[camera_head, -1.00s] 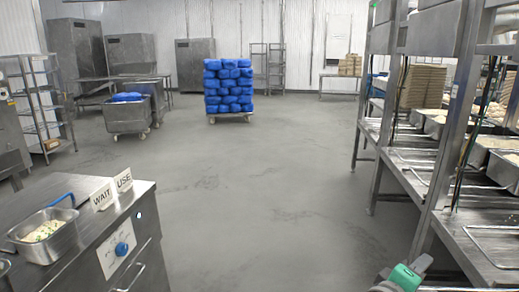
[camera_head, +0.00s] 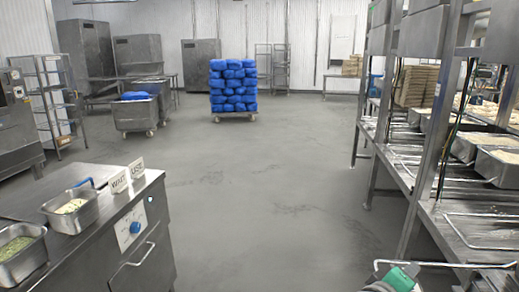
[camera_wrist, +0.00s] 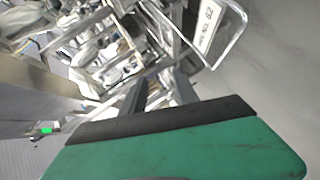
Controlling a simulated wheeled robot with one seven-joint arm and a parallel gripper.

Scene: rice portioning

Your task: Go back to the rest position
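My gripper (camera_head: 398,284) shows only in part at the bottom right of the head view, with a green part and grey parts, in front of the steel rack. In the wrist view a large green block with a dark edge fills the bottom, and a grey finger-like part (camera_wrist: 138,97) stands out beyond it. The fingertips and whatever may lie between them are not clear. I cannot tell whether the gripper is open or shut.
A steel counter (camera_head: 105,235) with WAIT and USE signs (camera_head: 128,175) stands at left, with a pan of pale food (camera_head: 70,210) and a pan of greens (camera_head: 15,255). A steel rack (camera_head: 408,172) lines the right. Blue sacks (camera_head: 233,85) stand far back. The middle floor is clear.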

